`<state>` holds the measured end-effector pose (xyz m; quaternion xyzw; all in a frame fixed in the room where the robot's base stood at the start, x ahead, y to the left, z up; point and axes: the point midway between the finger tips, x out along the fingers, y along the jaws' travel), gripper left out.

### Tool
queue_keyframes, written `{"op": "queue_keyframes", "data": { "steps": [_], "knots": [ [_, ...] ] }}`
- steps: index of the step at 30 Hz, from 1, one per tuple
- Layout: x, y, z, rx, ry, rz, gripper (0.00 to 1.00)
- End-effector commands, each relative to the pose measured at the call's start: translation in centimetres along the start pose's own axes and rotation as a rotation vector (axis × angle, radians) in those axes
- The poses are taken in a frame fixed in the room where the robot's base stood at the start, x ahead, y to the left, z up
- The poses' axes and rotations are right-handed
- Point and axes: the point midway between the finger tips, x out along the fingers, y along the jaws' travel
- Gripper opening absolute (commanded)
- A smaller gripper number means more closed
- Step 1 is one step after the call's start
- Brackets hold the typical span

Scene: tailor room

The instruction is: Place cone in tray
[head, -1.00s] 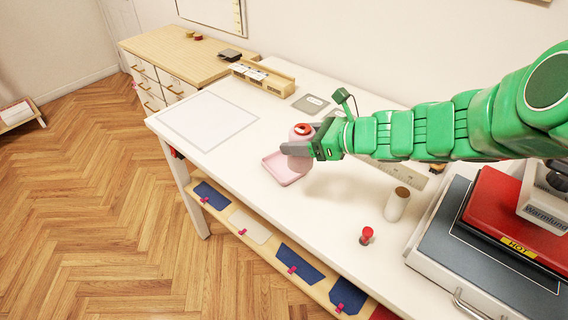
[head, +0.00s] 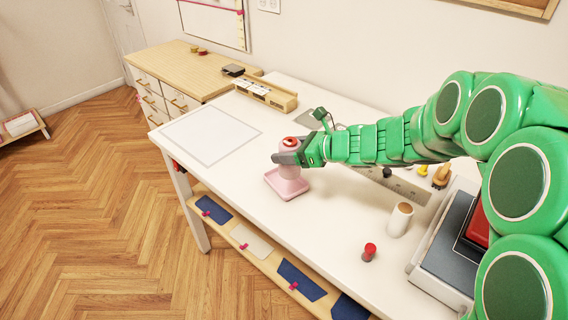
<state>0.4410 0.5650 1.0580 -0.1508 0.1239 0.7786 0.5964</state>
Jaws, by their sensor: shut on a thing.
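A pale pink thread cone (head: 289,172) with an orange-red top is upright in my gripper (head: 284,157) in the head view. The gripper is shut on the cone's upper part, its fingers hiding some of it. The small pink tray (head: 291,193) is on the white table directly under the cone. The cone's lower end is within the tray's outline. I cannot tell whether it touches the tray floor.
A pale cone (head: 399,220) and a small red spool (head: 369,252) stand to the right. A wooden organiser (head: 268,93) stands behind. A white mat (head: 205,134) lies to the left.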

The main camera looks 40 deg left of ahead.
Motion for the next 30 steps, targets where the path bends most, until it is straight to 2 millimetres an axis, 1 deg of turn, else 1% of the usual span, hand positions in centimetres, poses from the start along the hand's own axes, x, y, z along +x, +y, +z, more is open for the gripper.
{"op": "queue_keyframes", "data": {
  "steps": [3, 15, 26, 27, 30],
  "knots": [
    [1.1, -0.9, -1.0, 0.004, 0.003, 0.002, 0.29],
    [4.2, -3.4, -3.6, 0.001, 0.002, 0.000, 0.29],
    [5.1, -4.2, -4.4, 0.002, 0.001, 0.000, 0.29],
    [5.3, -4.3, -4.6, 0.003, 0.001, 0.001, 0.29],
    [5.9, -4.3, -6.0, 0.006, 0.002, 0.001, 0.29]
  ]
}}
